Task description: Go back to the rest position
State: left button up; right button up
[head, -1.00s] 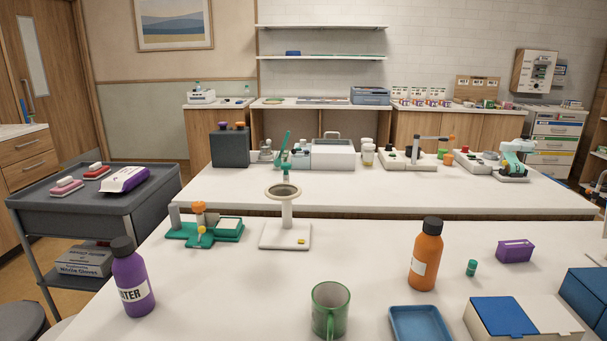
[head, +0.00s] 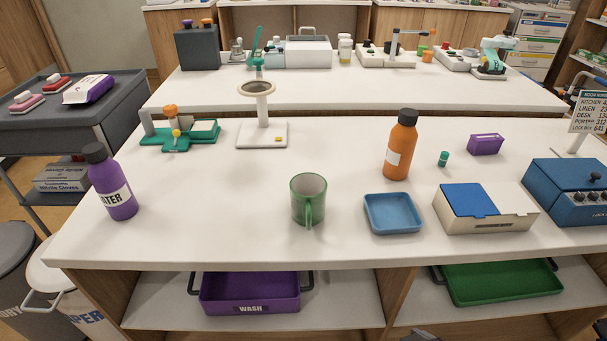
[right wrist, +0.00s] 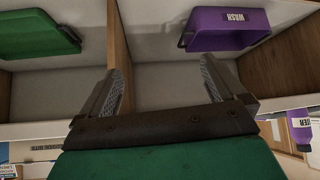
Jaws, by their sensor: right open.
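My right gripper (right wrist: 165,88) shows in the right wrist view. Its two fingers stand wide apart with nothing between them. It faces the shelves under the table, apart from the purple WASH tray (right wrist: 228,27) and the green tray (right wrist: 38,33). A small dark shape at the bottom edge of the head view may be part of my right arm; I cannot tell. My left gripper is in neither view.
On the table (head: 250,225) stand a green mug (head: 308,200), a blue dish (head: 393,213), an orange bottle (head: 400,148), a purple water bottle (head: 113,188) and a blue-lidded box (head: 485,208). The WASH tray (head: 250,292) and green tray (head: 500,282) sit on shelves below.

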jog(key=shift+w+a+f+t+y, duration=0.2)
jog(key=shift+w+a+f+t, duration=0.05)
jog(key=shift+f+t, duration=0.45)
jog(key=shift+w+a+f+t+y, duration=0.2)
jog(key=shift+f+t, duration=0.4)
jog(key=shift+t, duration=0.1)
